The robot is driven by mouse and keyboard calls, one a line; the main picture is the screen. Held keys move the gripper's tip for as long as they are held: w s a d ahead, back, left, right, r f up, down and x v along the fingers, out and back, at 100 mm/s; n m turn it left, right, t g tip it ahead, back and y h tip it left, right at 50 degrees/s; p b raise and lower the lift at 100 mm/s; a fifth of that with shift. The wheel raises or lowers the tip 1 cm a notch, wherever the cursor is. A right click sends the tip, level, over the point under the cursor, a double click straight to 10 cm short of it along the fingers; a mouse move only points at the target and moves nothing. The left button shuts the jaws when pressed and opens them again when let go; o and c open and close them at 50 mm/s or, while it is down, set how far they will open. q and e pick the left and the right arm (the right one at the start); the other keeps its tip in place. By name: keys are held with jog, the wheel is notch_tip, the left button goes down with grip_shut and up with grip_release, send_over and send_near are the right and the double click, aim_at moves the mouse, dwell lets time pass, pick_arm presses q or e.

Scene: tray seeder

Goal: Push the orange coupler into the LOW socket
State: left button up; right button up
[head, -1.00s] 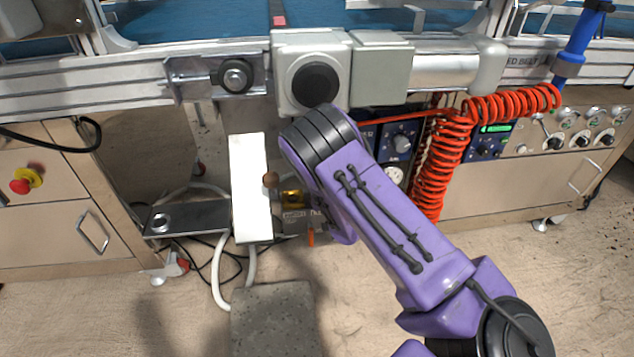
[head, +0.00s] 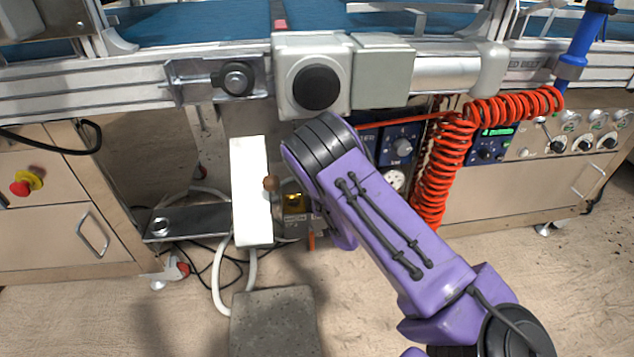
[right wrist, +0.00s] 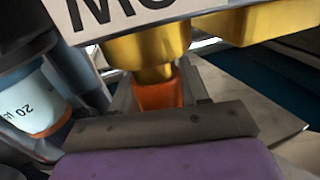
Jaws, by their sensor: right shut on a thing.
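The orange coupler (right wrist: 158,97) shows in the right wrist view, held between the grey fingers of my right gripper (right wrist: 155,108). Its upper end meets the round underside of a brass fitting (right wrist: 146,52); I cannot tell how far it is inside. Large dark letters, partly cut off, are on a pale label (right wrist: 100,12) above the brass. In the head view my purple right arm hides the gripper. A yellow brass part (head: 293,199) shows left of the arm, with a small orange piece (head: 311,241) below it. My left gripper is not in view.
A pale filter bowl (right wrist: 35,95) with an orange ring stands left of the gripper. In the head view, a white upright panel (head: 250,190) stands left of the brass part. A coiled red hose (head: 445,165) hangs to the right of my arm.

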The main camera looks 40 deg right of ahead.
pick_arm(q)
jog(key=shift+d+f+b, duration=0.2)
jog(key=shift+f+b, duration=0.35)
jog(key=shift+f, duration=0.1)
pick_arm(e)
jog(key=shift+f, duration=1.1)
jog(key=o, duration=1.2)
pick_arm(q)
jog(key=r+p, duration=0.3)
jog(key=p, duration=0.1)
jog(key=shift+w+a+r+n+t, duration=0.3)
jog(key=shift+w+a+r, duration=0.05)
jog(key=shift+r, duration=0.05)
pick_arm(e)
jog(key=v, duration=1)
jog(key=shift+s+r, duration=0.25)
jog(key=shift+r, duration=0.1)
